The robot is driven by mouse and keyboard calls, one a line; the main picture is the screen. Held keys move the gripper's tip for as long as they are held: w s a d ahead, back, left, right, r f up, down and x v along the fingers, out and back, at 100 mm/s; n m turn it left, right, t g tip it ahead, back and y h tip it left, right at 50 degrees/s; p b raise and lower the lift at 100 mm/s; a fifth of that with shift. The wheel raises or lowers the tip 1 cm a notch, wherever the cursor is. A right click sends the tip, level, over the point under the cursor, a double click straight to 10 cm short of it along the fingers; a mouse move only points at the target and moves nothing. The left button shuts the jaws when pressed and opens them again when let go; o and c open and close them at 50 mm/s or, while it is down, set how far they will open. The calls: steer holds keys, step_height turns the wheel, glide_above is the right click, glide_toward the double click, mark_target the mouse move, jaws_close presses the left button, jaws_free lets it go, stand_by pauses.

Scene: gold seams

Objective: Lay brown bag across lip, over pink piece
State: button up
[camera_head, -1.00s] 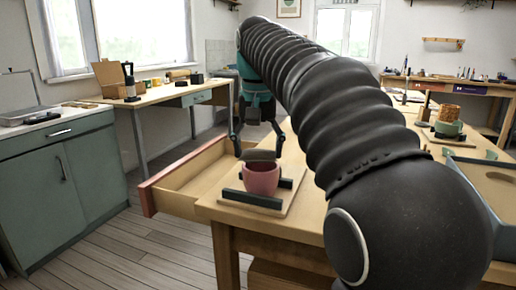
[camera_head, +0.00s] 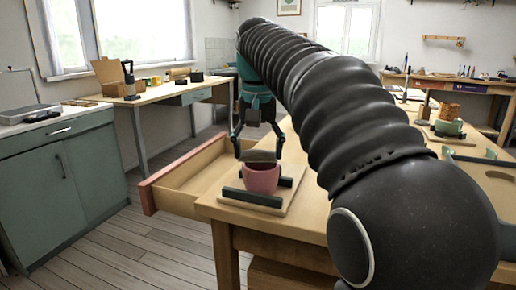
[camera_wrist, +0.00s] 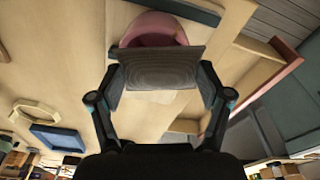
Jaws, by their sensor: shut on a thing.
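The pink piece, a pink cup (camera_head: 261,180), stands upright on a light board between dark bars at the table's near left corner. The brown bag (camera_head: 261,156), a flat grey-brown pad, is between the fingers of my gripper (camera_head: 258,157), at the cup's lip. My gripper is shut on its two sides. In the wrist view the bag (camera_wrist: 158,68) covers part of the pink cup (camera_wrist: 150,28). I cannot tell whether the bag touches the lip.
An open drawer (camera_head: 160,199) with a reddish front juts out left of the table (camera_head: 225,208). A green cup (camera_head: 448,127) sits on another board at the right, near a grey-green tray (camera_head: 470,165). A green cabinet (camera_head: 62,185) is at the far left.

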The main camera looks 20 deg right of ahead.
steer(key=shift+f, duration=0.15)
steer(key=o, duration=1.3)
steer(key=shift+r+p, duration=0.65)
steer(key=shift+r, duration=3.35)
